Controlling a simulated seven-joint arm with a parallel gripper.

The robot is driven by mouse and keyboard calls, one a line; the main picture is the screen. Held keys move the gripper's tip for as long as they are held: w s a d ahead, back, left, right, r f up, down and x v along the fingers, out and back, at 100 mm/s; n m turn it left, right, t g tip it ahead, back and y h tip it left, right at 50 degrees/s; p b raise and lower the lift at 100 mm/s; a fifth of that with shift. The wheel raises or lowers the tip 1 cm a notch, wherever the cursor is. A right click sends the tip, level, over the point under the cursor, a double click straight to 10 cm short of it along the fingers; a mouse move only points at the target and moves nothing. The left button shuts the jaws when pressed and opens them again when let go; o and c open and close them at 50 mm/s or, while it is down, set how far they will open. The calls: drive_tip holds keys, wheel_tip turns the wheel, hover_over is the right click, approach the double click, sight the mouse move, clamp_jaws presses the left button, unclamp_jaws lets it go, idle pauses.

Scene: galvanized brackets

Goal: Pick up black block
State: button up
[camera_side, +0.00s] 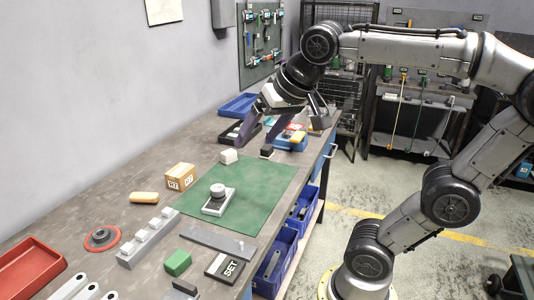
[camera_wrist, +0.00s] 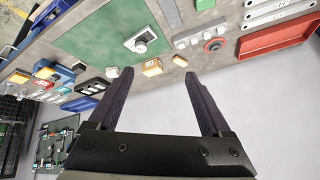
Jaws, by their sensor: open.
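A small dark block (camera_side: 267,152) with a pale top sits near the far right corner of the green mat (camera_side: 258,185). It looks like the black block; in the wrist view a small dark block (camera_wrist: 79,68) lies left of my left-hand finger. My gripper (camera_side: 254,146) is open and empty, its fingers angled down over the far end of the mat. In the side view its right finger tip overlaps the dark block; I cannot tell whether they touch.
A white block (camera_side: 228,156) sits close to the left finger. Blue bins (camera_side: 238,105) and a dark tray stand behind the gripper. A cardboard box (camera_side: 181,176), a yellow piece (camera_side: 144,197), a round device (camera_side: 217,200) and a green block (camera_side: 177,263) lie nearer. The mat's middle right is clear.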

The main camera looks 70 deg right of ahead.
drive_tip(key=w+d+r+m+g+h, duration=0.25)
drive_tip(key=w+d+m, duration=0.45)
drive_tip(key=w+d, duration=0.95)
drive_tip(key=m+g, duration=0.4)
drive_tip(key=m, duration=0.1)
hover_over(264, 150)
drive_tip(key=a, duration=0.6)
wheel_tip(264, 150, down, 21)
drive_tip(key=x, duration=0.7)
drive_tip(key=shift+s+d+f, duration=0.15)
drive_tip(key=shift+d+f, duration=0.1)
drive_tip(key=shift+d, duration=0.15)
drive_tip(key=shift+d+x, duration=0.2)
drive_tip(key=shift+x, duration=1.2)
drive_tip(key=shift+d+x, duration=0.2)
drive_tip(key=shift+x, duration=1.25)
drive_tip(key=shift+r, duration=0.15)
